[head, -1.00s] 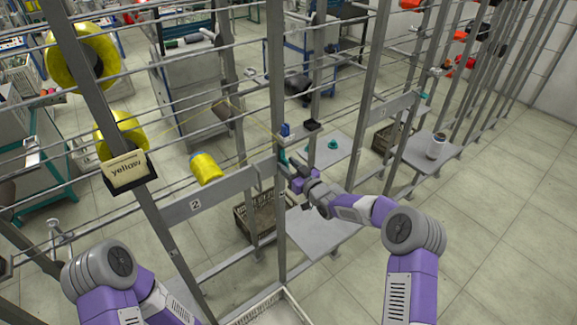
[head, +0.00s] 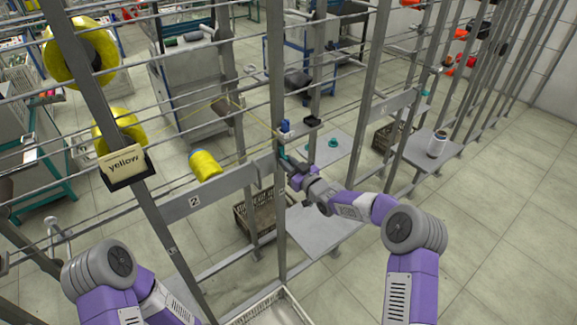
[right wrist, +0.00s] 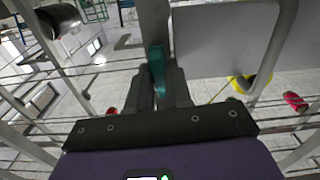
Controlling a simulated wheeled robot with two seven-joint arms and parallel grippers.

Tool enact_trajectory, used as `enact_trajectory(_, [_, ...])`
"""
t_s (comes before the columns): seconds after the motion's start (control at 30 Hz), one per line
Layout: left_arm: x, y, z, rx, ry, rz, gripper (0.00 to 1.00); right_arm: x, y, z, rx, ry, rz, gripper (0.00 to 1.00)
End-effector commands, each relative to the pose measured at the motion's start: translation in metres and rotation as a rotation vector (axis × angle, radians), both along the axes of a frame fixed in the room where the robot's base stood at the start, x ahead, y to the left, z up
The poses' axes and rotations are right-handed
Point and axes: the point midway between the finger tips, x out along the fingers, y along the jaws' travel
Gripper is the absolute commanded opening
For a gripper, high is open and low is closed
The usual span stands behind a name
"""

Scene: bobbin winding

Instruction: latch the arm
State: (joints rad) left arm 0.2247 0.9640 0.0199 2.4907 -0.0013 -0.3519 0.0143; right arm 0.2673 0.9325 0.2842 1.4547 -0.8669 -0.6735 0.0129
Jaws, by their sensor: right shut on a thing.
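The arm appears as a teal lever (right wrist: 157,68) by the grey post in the right wrist view. My right gripper (right wrist: 161,88) is shut on it, one dark finger on either side. In the head view my right gripper (head: 284,161) reaches the post of station 2 from the right, just below a small blue and white part (head: 285,129). The lever is mostly hidden there by the gripper, and I cannot tell whether it is latched. My left arm shows at the lower left, but its gripper is out of view.
A yellow bobbin (head: 205,165) lies left of the post, with yellow thread running near it. Larger yellow spools (head: 82,55) hang at the upper left above a "yellow" label (head: 125,164). Horizontal rails and posts surround the gripper. A grey shelf (head: 318,232) lies below it.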

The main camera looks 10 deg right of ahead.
Motion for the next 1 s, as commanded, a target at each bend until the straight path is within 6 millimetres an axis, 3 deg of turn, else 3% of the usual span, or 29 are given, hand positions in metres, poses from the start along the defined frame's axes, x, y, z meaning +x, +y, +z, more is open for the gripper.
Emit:
enact_trajectory(0.5, [0.0,0.0,-0.096,0.0,0.0,0.0,0.0,-0.003,0.005,-0.008,-0.375,-0.206,0.0,0.0])
enact_trajectory(1.0, [0.0,0.0,-0.164,0.0,0.0,0.0,0.0,-0.005,0.009,-0.01,-0.793,-0.429,0.0,0.0])
